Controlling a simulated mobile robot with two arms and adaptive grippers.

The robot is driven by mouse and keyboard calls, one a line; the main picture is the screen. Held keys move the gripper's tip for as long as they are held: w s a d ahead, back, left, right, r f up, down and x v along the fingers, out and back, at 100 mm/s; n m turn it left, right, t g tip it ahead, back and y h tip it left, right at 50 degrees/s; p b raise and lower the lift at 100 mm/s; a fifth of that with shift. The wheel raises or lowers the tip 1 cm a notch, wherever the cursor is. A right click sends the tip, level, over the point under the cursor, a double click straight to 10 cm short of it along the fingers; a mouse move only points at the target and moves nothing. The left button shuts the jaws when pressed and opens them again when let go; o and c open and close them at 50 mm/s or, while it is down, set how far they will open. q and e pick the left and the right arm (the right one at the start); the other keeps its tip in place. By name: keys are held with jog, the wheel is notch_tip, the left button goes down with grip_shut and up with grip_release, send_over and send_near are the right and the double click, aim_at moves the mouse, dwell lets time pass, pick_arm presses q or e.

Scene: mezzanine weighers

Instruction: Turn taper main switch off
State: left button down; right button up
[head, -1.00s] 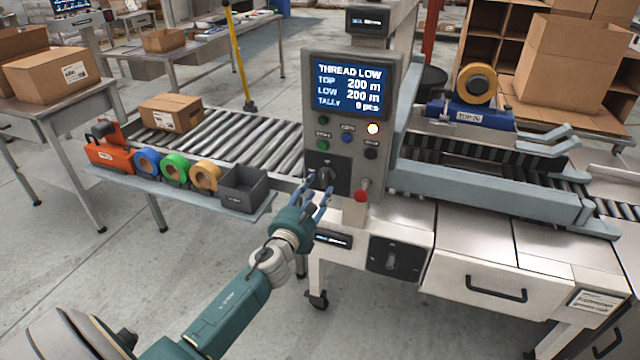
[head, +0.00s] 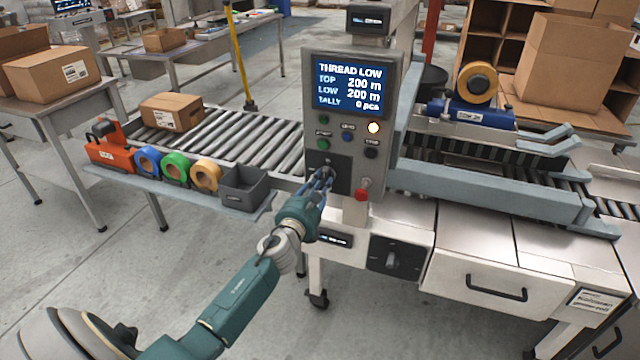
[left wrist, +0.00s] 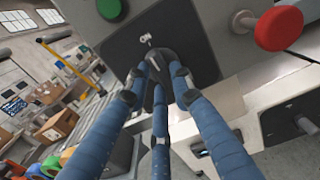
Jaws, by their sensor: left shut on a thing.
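The taper's control panel (head: 391,95) stands upright at the middle, its screen (head: 350,86) lit and reading THREAD LOW. A dark rotary switch knob (left wrist: 165,57) sits on a black plate (head: 342,183) at the panel's lower left. My left gripper (head: 323,179) is at this plate, with its blue fingers shut around the knob, which they partly hide. In the left wrist view its fingertips (left wrist: 160,72) close on the knob from both sides. The knob's exact angle is hard to tell. My right gripper is out of view.
A red mushroom button (head: 362,195) sits close right of the plate, with small buttons above. A second rotary switch (head: 391,260) is on the cabinet below. A shelf with tape rolls (head: 206,176) and a grey bin (head: 244,185) lies to the left.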

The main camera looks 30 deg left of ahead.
pick_arm(q)
jog(key=n, duration=0.4)
jog(key=shift+d+f+n+b, duration=0.1)
jog(key=shift+f+n+b, duration=0.1)
jog(key=shift+n+b, duration=0.15)
jog(key=n, duration=0.4)
jog(key=shift+d+n, duration=0.1)
jog(key=shift+n, duration=0.15)
jog(key=n, duration=0.4)
jog(key=shift+d+n, duration=0.1)
jog(key=shift+n, duration=0.2)
jog(key=shift+d+n, duration=0.1)
jog(key=shift+n, duration=2.1)
jog(key=c, duration=1.5)
grip_release()
